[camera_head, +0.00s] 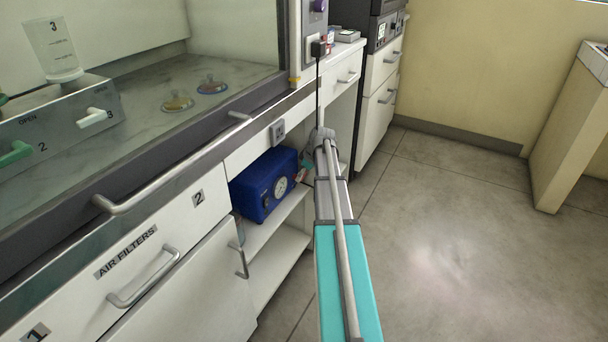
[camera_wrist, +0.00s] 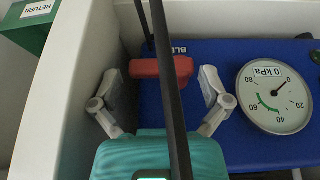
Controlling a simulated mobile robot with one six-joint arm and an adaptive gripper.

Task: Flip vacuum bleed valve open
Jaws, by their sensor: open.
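The blue vacuum pump (camera_head: 262,187) sits on the open shelf under the bench; its blue face also fills the right of the wrist view (camera_wrist: 215,60). A red valve handle (camera_wrist: 160,67) lies crosswise on it, beside a partly hidden label reading "BLE". My gripper (camera_wrist: 159,88) is open, with one finger on each side of the red handle and visible gaps to it. It holds nothing. In the head view my gripper (camera_head: 308,163) is at the pump's right front. The round gauge (camera_wrist: 274,98) reads near 0 kPa.
A black cord (camera_wrist: 166,80) crosses in front of the red handle. A pale cabinet wall (camera_wrist: 70,80) stands close to my gripper's left finger in the wrist view, with a green "RETURN" box (camera_wrist: 38,22) beyond. Floor (camera_head: 450,240) at the right is clear.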

